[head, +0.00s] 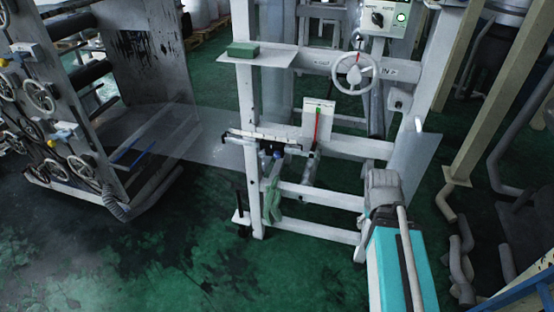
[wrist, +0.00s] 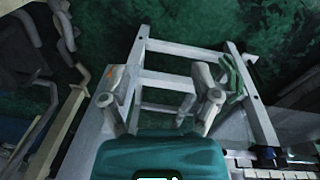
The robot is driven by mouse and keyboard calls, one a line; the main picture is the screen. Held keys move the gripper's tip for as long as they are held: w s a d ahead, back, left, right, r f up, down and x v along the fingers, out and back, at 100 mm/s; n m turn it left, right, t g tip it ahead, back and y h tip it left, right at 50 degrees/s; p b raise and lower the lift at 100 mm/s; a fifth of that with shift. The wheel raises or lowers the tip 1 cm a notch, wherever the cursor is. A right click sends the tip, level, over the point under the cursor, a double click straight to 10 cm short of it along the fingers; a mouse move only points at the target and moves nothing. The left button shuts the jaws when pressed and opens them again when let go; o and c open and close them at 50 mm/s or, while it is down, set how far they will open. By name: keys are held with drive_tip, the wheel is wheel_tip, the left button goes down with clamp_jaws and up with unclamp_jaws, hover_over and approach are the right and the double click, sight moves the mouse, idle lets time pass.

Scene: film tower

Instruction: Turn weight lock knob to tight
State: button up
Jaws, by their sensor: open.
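A ruled weight bar (head: 262,139) with dark parts crosses the pale frame in the head view. Small blue and pale parts (head: 270,154) hang just under it; I cannot tell for sure which is the weight lock knob, or how it is turned. In the wrist view, what looks like the same bar with dark and blue parts (wrist: 268,154) lies at the lower right corner. My gripper (wrist: 160,85) is open and empty, its two fingers apart over the lower frame rails. It is left of the bar and apart from it.
A handwheel (head: 354,73) and a switch box (head: 389,19) are on the upper frame. A green cloth (head: 273,197) hangs on a lower post. A roller stand with several handwheels (head: 40,95) is at left. Open green floor (head: 230,280) lies in front.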

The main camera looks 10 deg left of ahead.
drive_tip(key=w+a+f+n+t+h+b, duration=0.4)
drive_tip(key=w+f+n+b, duration=0.1)
drive_tip(key=w+n+b, duration=0.3)
drive_tip(key=n+t+y+b, duration=0.4)
drive_tip(key=n+t+b, duration=0.95)
drive_tip(key=n, duration=1.45)
approach(277, 157)
drive_tip(key=s, duration=0.4)
drive_tip(key=shift+w+a+r, duration=0.2)
drive_tip(key=shift+a, duration=0.05)
drive_tip(key=w, duration=1.3)
drive_tip(key=shift+w+d, duration=0.35)
drive_tip(key=shift+w, duration=0.05)
